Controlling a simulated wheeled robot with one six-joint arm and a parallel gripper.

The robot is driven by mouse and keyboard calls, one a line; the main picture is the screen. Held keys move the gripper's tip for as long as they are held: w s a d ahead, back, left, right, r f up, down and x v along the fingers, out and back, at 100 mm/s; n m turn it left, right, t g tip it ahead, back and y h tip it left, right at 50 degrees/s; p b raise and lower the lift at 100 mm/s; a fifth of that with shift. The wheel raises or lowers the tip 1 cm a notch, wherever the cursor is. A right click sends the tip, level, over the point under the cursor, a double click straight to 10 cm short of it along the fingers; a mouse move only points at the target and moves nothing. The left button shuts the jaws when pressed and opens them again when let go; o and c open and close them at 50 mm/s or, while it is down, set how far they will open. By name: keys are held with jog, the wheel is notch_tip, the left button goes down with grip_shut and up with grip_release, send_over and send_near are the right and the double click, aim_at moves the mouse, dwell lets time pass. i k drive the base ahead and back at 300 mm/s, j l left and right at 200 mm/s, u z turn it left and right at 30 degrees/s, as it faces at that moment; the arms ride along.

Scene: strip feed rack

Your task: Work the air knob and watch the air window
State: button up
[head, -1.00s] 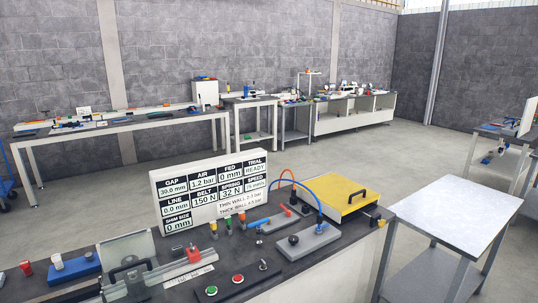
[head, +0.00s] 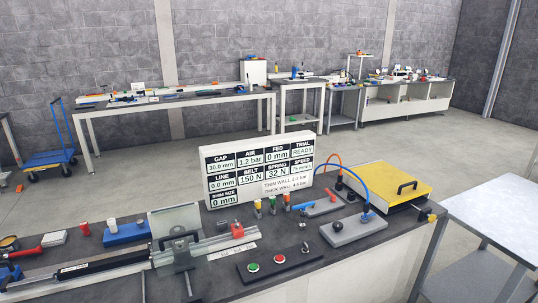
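The display board (head: 212,207) stands on the dark bench with several windows. Its air window (head: 249,158) reads 1.2 bar. A grey block (head: 357,232) to the right of the board carries a round black knob (head: 337,229), which looks like the air knob, though no label on it is readable. A blue hose (head: 352,178) runs down to a blue fitting on the same block. My gripper is not in view, and nothing touches the knob.
A yellow box with a black handle (head: 407,187) stands right of the hoses. A panel with green and red buttons (head: 265,266) lies in front. A grey side table (head: 495,215) stands at right.

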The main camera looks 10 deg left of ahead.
aim_at(337, 225)
jog(key=i+j, duration=0.1)
jog(key=i, duration=0.35)
jog(key=i+j, duration=0.1)
jog(key=i, duration=0.35)
jog(key=i+j+z, duration=0.1)
jog(key=i, duration=0.3)
